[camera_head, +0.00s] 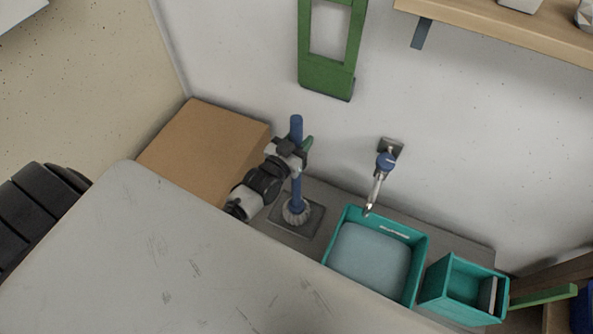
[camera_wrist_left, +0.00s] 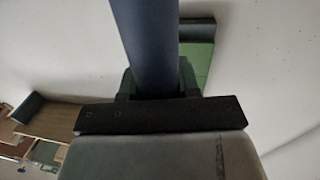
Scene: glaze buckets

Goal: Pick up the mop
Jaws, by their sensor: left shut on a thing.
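The mop has a blue handle (camera_head: 296,187) and a pale grey mop head (camera_head: 296,211). It stands nearly upright, head down, on a dark square plate (camera_head: 313,222) by the wall. My left gripper (camera_head: 301,147) is shut on the upper part of the handle, just below its top end. In the left wrist view the handle (camera_wrist_left: 146,45) runs up between the jaws (camera_wrist_left: 155,88). Whether the mop head touches the plate I cannot tell. My right gripper is out of view.
A cardboard box (camera_head: 205,150) stands left of my arm. Right of the mop are a teal water-filled basin (camera_head: 424,262) under a wall tap (camera_head: 384,163) and a smaller teal bin (camera_head: 450,300). A green frame (camera_head: 327,79) hangs on the wall above. A grey surface (camera_head: 180,270) fills the foreground.

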